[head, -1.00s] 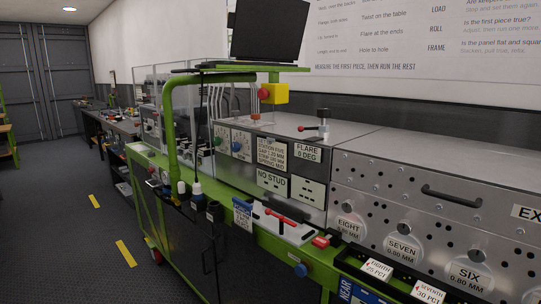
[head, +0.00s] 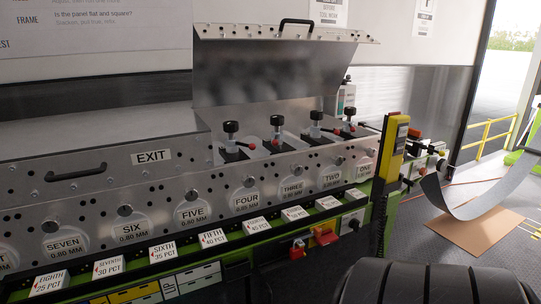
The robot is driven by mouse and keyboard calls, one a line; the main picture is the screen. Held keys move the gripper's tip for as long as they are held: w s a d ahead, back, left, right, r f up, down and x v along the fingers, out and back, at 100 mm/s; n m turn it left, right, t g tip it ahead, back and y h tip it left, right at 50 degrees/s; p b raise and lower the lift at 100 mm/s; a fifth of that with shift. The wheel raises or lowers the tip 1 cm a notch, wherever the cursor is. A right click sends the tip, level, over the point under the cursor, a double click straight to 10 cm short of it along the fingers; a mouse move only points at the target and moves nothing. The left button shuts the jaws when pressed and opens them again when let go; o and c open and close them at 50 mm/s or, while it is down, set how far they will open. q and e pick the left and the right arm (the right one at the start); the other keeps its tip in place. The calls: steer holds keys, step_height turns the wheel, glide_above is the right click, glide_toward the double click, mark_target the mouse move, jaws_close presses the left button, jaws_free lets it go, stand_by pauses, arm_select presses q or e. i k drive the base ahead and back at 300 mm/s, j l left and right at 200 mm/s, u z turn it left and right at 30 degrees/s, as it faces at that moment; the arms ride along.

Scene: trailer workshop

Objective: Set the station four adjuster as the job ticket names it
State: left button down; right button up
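The station four plate (head: 247,197), marked FOUR 0.80 MM, is on the front of a long metal machine. Black-knobbed adjusters with red levers stand in a row behind the front panel, under a raised cover (head: 270,72). The leftmost adjuster (head: 230,135) and the one to its right (head: 277,130) are nearest above the FOUR plate; I cannot tell which belongs to it. The job ticket cannot be identified in this view. Neither of my grippers shows.
Tags stand on a black rail (head: 225,248) along the machine's front, including SIXTH (head: 164,251) and FIFTH (head: 213,238). A yellow post box (head: 394,148) stands at the right end. A curved metal sheet (head: 475,202) hangs beyond it. A dark ribbed shape (head: 430,284) fills the lower right.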

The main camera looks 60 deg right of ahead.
mark_target(231, 127)
steer(key=z, duration=1.7)
steer(key=l, duration=0.2)
steer(key=i+j+u, duration=0.05)
steer(key=i, duration=0.05)
